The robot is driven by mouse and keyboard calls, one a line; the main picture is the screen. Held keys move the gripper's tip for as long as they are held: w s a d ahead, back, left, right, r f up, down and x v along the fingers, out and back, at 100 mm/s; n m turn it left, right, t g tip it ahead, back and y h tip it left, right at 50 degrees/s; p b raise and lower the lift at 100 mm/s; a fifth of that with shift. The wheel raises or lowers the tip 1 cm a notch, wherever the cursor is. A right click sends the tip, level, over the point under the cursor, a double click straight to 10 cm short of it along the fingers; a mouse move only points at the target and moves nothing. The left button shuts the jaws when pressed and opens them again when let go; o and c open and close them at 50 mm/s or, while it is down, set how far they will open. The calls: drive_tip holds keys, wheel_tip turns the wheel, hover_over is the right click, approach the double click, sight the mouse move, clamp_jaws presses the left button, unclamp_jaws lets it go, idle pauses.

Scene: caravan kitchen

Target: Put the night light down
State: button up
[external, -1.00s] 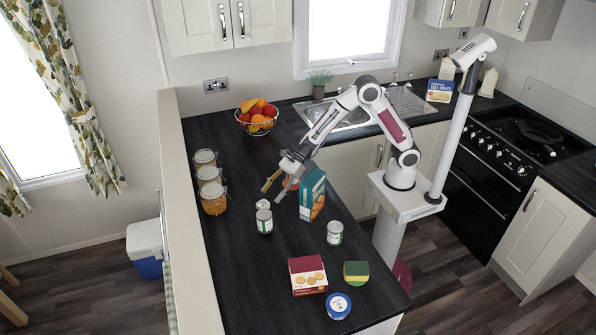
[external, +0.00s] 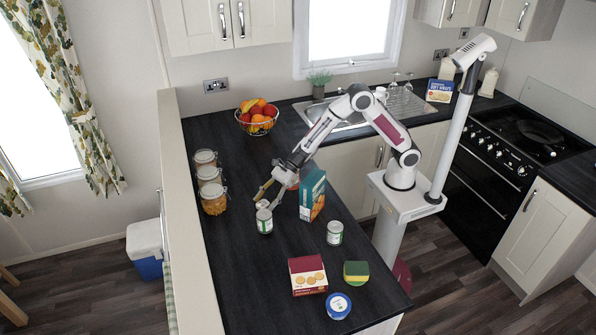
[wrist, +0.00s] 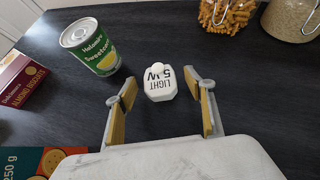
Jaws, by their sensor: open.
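The night light is a small white block (wrist: 159,88) marked "LIGHT 5W" in the wrist view. It rests on the dark worktop, and its lettering appears upside down. In the external view the night light (external: 262,204) shows as a small white shape just behind a can. My gripper (external: 269,196) is low over the worktop beside it, open and empty. In the wrist view the night light sits between and slightly beyond my two yellow-padded fingertips, with a gap on both sides. I cannot tell from these views whether it is upright or on its back.
A green-labelled sweetcorn can (wrist: 92,47) stands close to the night light. A teal box (external: 312,196) stands right of my gripper. Several jars (external: 211,183) line the left. Another can (external: 334,233), a biscuit box (external: 307,275), a sponge (external: 356,272) and a blue tub (external: 338,305) are nearer the front.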

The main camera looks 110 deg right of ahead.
sight(265, 202)
drive_tip(key=shift+c, duration=0.5)
drive_tip(key=c, duration=1.2)
drive_tip(key=shift+r, duration=0.1)
wheel_tip(265, 202, up, 10)
idle(0.6)
